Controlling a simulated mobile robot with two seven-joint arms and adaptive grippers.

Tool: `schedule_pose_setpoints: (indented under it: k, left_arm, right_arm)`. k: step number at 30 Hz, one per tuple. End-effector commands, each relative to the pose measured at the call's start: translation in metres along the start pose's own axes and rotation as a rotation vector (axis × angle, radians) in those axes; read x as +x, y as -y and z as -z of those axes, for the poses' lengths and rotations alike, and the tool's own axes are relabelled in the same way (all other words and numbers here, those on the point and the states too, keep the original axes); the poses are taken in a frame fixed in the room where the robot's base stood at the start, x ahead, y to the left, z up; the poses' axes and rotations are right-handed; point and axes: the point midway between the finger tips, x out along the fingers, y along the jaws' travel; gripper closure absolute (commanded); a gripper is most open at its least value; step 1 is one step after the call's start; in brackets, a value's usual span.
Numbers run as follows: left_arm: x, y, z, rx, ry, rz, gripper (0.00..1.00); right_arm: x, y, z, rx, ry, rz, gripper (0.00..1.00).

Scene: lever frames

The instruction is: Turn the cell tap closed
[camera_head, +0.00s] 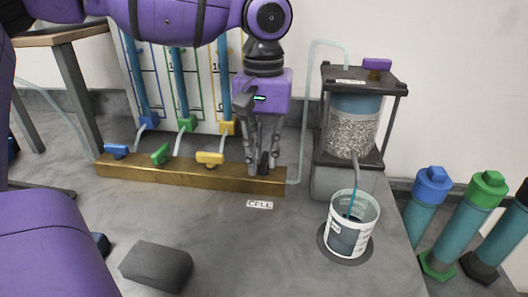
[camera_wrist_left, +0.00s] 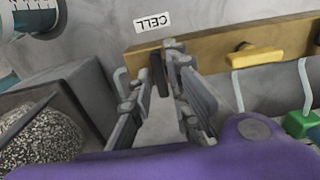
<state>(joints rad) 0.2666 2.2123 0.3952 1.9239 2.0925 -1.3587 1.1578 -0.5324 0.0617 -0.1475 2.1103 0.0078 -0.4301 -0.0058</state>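The cell tap is a small black lever (camera_head: 264,163) at the right end of the brass manifold (camera_head: 150,176), above the "CELL" label (camera_head: 260,205). In the left wrist view the lever (camera_wrist_left: 158,74) lies across the bar. My left gripper (camera_head: 263,168) reaches down over it, partly closed, with one finger on each side. Its fingers (camera_wrist_left: 158,62) are close to the lever; firm contact is not clear. The fingers partly hide the lever. My right gripper is not in view.
Blue (camera_head: 116,151), green (camera_head: 160,154) and yellow (camera_head: 210,158) taps sit along the manifold. A gravel-filled cell (camera_head: 350,130) and a beaker (camera_head: 352,225) stand to the right. A grey block (camera_head: 156,266) lies in front. The bench between block and beaker is clear.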

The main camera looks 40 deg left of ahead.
Motion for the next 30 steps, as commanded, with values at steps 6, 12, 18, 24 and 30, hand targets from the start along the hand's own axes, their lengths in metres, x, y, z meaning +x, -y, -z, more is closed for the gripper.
schedule_pose_setpoints:
  k: [6,12,18,24,30]
  left_arm:
    - [0.0,0.0,0.0,0.0,0.0,0.0,1.0]
    - [-0.001,0.0,0.0,0.012,0.0,0.0,1.0]
    - [-0.002,0.0,0.0,0.082,0.0,0.001,1.0]
    - [-0.003,0.0,0.0,0.226,-0.001,0.001,1.0]
    - [-0.003,0.0,0.0,0.412,-0.002,0.002,1.0]
  right_arm:
    - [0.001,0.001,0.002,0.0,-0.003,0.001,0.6]
    - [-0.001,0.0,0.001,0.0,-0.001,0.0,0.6]
    - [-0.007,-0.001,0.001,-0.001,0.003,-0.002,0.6]
    - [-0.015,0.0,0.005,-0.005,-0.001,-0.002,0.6]
    - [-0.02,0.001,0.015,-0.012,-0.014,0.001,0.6]
